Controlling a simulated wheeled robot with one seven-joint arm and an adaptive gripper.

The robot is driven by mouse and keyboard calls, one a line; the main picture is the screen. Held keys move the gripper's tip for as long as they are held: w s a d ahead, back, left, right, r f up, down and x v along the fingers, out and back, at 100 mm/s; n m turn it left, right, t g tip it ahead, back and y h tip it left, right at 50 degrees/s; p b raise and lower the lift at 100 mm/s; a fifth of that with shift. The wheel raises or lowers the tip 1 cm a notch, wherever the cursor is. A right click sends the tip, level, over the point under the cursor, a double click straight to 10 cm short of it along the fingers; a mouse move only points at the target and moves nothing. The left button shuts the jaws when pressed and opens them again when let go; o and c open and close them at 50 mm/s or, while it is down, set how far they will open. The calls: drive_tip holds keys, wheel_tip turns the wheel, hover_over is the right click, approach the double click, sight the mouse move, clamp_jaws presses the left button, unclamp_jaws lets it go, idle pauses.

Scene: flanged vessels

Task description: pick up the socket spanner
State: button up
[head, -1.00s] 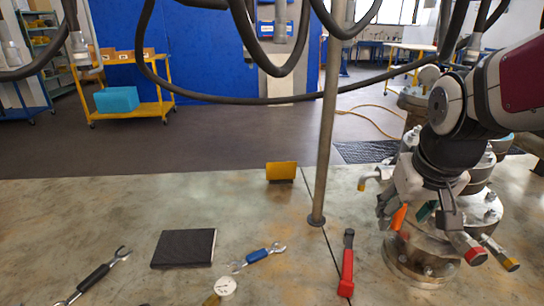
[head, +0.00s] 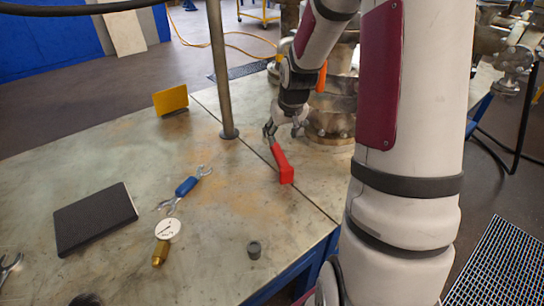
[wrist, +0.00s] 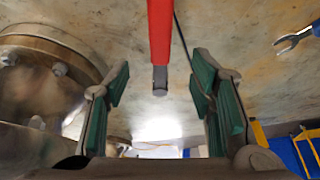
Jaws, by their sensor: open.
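The socket spanner (head: 281,162), a tool with a red handle and a short dark metal head, lies on the metal worktop beside the flanged vessel. In the wrist view the red handle (wrist: 159,30) comes down from the top edge, and its grey head end lies between the fingers. My gripper (head: 285,127) is at the head end of the spanner in the head view. In the wrist view my gripper (wrist: 160,75) is open, with a green-padded finger on each side, apart from the tool. The height gap is hard to tell.
A flanged vessel (head: 330,120) stands close beside my gripper. An upright pole (head: 220,80) rises behind the spanner.

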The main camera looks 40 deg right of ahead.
sight(278, 150)
drive_tip(key=b+x, duration=0.4)
drive_tip(key=x, duration=0.7)
drive_tip(key=shift+w+f, duration=0.15)
drive_tip(key=shift+f, duration=0.25)
drive_tip(key=shift+r, duration=0.1)
clamp_jaws()
